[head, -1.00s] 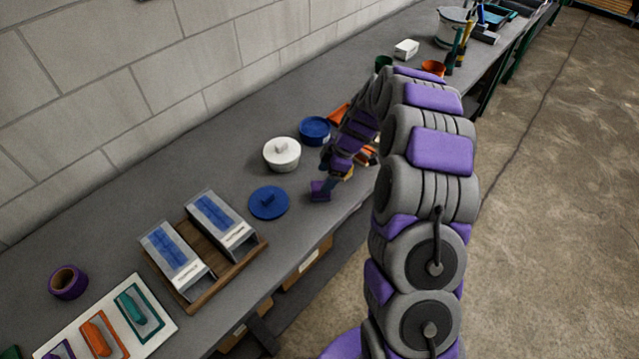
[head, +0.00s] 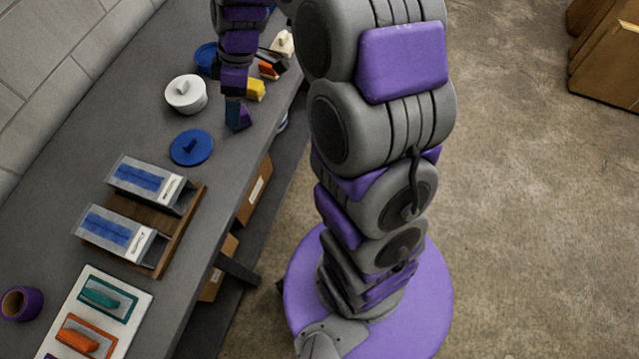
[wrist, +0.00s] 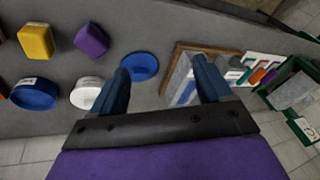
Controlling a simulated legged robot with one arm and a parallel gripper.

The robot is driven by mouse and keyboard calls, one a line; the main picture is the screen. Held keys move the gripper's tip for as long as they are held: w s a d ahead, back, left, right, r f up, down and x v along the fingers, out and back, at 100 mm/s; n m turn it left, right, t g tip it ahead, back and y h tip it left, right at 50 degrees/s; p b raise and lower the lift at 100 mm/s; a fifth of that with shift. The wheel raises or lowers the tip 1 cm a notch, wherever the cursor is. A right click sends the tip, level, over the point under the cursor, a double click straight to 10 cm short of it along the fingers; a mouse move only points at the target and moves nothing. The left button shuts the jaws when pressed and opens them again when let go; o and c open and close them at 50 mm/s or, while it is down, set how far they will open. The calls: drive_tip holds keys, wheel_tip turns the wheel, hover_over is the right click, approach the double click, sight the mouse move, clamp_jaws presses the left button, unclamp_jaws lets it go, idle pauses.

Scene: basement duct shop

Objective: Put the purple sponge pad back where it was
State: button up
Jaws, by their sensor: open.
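The purple sponge pad (wrist: 91,40) lies on the grey bench, left of my fingers in the wrist view and beside a yellow block (wrist: 35,42). In the head view the pad (head: 241,117) shows near the bench's front edge, close to my fingertips and partly overlapped by them. My gripper (wrist: 163,68) is open, with nothing between its two dark blue fingers. In the head view my gripper (head: 232,108) points down over the bench; the exact gap to the pad is hard to judge.
A white lidded pot (head: 186,95), a blue lid (head: 191,148) and a blue pot (head: 207,58) stand nearby. A wooden tray (head: 187,222) holds two grey boxes. A white board (head: 138,300) with trowels and a purple roll (head: 21,303) lie further along. Some bench beside the lid is bare.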

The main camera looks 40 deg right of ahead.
drive_tip(key=s+r+m+h, duration=0.1)
drive_tip(key=s+m, duration=0.3)
drive_tip(key=s, duration=0.6)
drive_tip(key=s+d+r+m+g+h, duration=0.1)
drive_tip(key=s+m, duration=0.3)
drive_tip(key=s, duration=0.6)
drive_tip(key=s+d+r+m+h, duration=0.1)
drive_tip(key=s+r+m, duration=0.2)
drive_tip(key=s, duration=0.7)
drive_tip(key=shift+r+m+h, duration=0.35)
drive_tip(key=shift+m+h, duration=0.05)
drive_tip(key=shift+m, duration=0.1)
